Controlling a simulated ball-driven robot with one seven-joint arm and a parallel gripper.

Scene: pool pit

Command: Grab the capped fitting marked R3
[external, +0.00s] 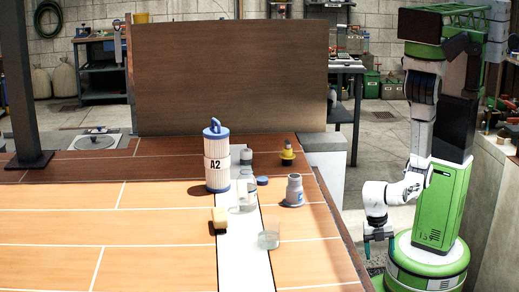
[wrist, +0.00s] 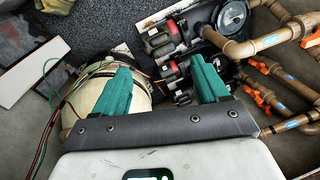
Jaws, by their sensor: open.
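I cannot read an R3 mark on anything in view. A grey fitting (external: 294,190) with a narrower top and a bluish mark stands on the right part of the wooden deck. Other small grey pieces, one near the back (external: 246,157) and one behind the clear jar (external: 246,174), are too small to identify. A low blue cap-like piece (external: 262,181) lies between them and the grey fitting. My gripper (external: 379,240) hangs off the deck's right edge, well away from these pieces. In the wrist view its teal fingers (wrist: 160,78) are apart with nothing held between them.
Pipes (wrist: 262,42) and a cream tank (wrist: 105,92) lie below my gripper.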

